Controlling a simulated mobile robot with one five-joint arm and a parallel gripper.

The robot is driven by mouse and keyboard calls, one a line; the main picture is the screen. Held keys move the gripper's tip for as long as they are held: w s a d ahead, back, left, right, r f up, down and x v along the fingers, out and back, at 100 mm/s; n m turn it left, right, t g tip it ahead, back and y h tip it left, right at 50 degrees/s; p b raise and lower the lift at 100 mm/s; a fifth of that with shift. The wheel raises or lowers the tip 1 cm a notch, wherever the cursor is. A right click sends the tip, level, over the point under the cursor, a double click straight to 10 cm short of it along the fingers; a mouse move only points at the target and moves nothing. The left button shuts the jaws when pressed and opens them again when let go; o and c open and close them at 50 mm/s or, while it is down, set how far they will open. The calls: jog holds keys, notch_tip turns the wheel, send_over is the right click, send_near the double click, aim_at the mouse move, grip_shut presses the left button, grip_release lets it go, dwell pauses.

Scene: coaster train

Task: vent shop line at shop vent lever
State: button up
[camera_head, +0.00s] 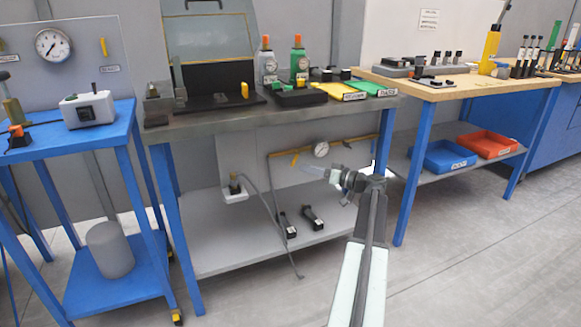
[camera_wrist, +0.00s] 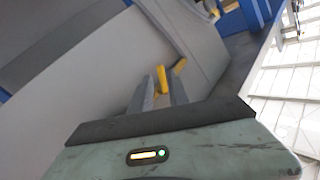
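A yellow pipe line with a round gauge (camera_head: 321,149) runs along the back under the middle bench. A small yellow lever-like piece (camera_head: 295,158) shows on this line; I cannot read a label naming it as the shop vent lever. My gripper (camera_head: 312,171) reaches under the bench in front of the line, pointing left. More yellow (camera_wrist: 162,78) shows in the gap between the two fingers, which are a little apart. Contact cannot be made out.
Blue table legs (camera_head: 413,175) stand to the right. Another gauge (camera_head: 53,45) and yellow lever (camera_head: 103,46) are on the left panel.

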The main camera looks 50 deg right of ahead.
aim_at(292, 166)
jog(key=x, duration=0.7)
grip_shut()
jog(key=shift+a+f+m+t+b, duration=0.35)
jog(key=shift+m+b, duration=0.25)
jog(key=shift+b, duration=0.55)
jog(key=shift+w+r+m+t+b, duration=0.1)
jog(key=shift+r+m+t+b, duration=0.15)
jog(key=shift+m+t+b, duration=0.15)
jog(key=shift+a+r+m, duration=0.1)
jog(key=shift+r+m, duration=0.3)
grip_release()
